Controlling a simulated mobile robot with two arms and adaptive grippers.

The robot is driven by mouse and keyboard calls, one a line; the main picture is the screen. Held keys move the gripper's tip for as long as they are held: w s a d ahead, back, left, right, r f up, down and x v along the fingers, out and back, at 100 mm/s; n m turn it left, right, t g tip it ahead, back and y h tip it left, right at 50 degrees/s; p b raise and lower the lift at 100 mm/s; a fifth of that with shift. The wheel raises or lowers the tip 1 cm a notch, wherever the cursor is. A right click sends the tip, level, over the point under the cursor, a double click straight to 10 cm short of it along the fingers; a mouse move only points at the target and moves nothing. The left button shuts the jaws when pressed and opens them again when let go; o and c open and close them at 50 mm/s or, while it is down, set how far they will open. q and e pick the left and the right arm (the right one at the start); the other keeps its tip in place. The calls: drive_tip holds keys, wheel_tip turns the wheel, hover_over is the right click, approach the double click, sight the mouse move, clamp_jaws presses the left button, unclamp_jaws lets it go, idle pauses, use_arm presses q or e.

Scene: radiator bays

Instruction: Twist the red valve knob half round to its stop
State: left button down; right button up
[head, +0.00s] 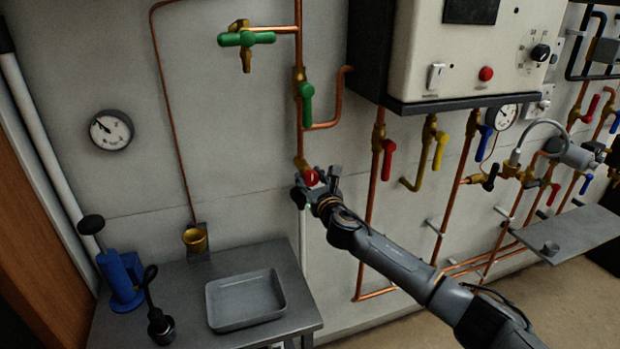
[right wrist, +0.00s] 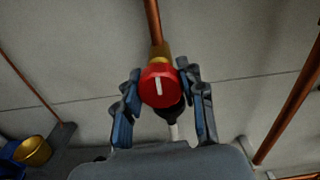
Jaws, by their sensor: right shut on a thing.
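The red valve knob (head: 311,177) sits at the lower end of a vertical copper pipe on the wall in the head view. In the right wrist view the knob (right wrist: 160,86) is round, with a white line on its face that stands close to upright, tilted slightly. My right gripper (head: 318,180) is at the knob, and in the right wrist view its two fingers (right wrist: 162,98) stand on either side of it, shut on it. The gripper partly hides the knob in the head view. My left gripper is not in view.
A grey table holds a grey tray (head: 247,301), a blue tool (head: 121,280) and a black plunger-like thing (head: 159,322). A boiler box (head: 455,50) hangs at upper right, with several coloured valves below it. A green lever (head: 306,91) is above the knob.

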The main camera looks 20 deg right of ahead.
drive_tip(key=m, duration=0.8)
drive_tip(key=shift+m, duration=0.3)
drive_tip(key=m, duration=0.4)
drive_tip(key=shift+f+m+b, duration=0.1)
drive_tip(key=shift+m+b, duration=0.2)
drive_tip(key=shift+b, duration=0.05)
drive_tip(key=shift+m, duration=2)
drive_tip(key=o, duration=1.2)
